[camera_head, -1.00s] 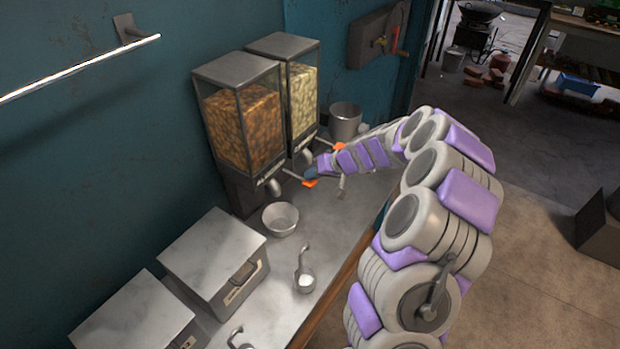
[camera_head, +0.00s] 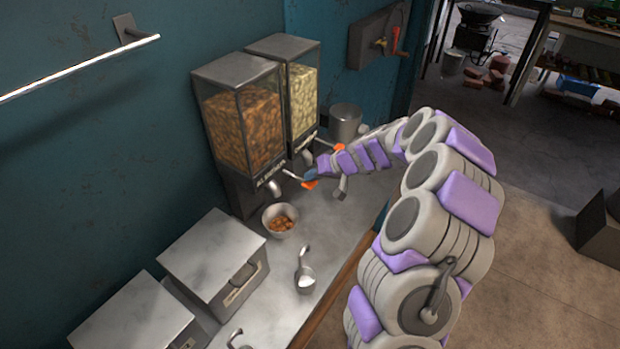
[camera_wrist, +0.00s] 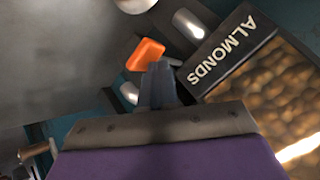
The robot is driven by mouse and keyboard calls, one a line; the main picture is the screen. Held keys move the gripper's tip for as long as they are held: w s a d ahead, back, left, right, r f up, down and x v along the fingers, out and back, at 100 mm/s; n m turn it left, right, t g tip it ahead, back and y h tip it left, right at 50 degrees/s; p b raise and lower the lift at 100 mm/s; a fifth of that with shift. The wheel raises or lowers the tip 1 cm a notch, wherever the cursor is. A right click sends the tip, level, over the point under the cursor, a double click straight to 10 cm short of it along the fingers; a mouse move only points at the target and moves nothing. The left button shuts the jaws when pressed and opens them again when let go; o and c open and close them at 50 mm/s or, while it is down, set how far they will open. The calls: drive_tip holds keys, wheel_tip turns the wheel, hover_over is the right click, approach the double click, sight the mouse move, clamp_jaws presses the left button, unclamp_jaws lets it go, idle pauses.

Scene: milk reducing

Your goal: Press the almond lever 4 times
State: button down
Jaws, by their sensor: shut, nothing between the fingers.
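The almond dispenser (camera_head: 240,125) stands against the teal wall, filled with brown almonds; its ALMONDS label (camera_wrist: 231,48) shows in the wrist view. Its lever ends in an orange tip (camera_head: 310,184), which also shows in the wrist view (camera_wrist: 146,54). My gripper (camera_head: 311,174) is shut and empty, its fingertips right at the orange tip. In the wrist view the fingers (camera_wrist: 158,82) overlap the tip's lower edge; whether they touch cannot be told. A metal bowl (camera_head: 268,226) sits below the almond spout (camera_head: 274,188) with several almonds (camera_head: 282,223) in it.
A second dispenser (camera_head: 301,95) with pale contents stands right behind, its orange lever tip (camera_head: 340,147) close to my arm. A metal pot (camera_head: 345,122) is beyond it. A scoop with white contents (camera_head: 306,281) and lidded metal boxes (camera_head: 212,255) are nearer on the counter.

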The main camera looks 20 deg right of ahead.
drive_tip(key=shift+r+p, duration=0.4)
drive_tip(key=shift+r, duration=1)
wheel_tip(320, 180, up, 5)
drive_tip(key=shift+p, duration=1.05)
idle(1.4)
drive_tip(key=r+m+h+p, duration=0.1)
drive_tip(key=m+p, duration=0.1)
drive_tip(key=m, duration=0.5)
drive_tip(key=r+m+t+h+p, duration=0.1)
drive_tip(key=m+p, duration=0.1)
drive_tip(key=m, duration=0.6)
drive_tip(key=r+m+h+p, duration=0.1)
drive_tip(key=m+p, duration=0.1)
drive_tip(key=m, duration=0.5)
drive_tip(key=shift+s+a+r+m+t+p, duration=0.15)
drive_tip(key=shift+a+r+m+t+p, duration=0.15)
drive_tip(key=shift+a+m, duration=0.1)
drive_tip(key=shift+d+f, duration=0.1)
drive_tip(key=shift+f, duration=0.05)
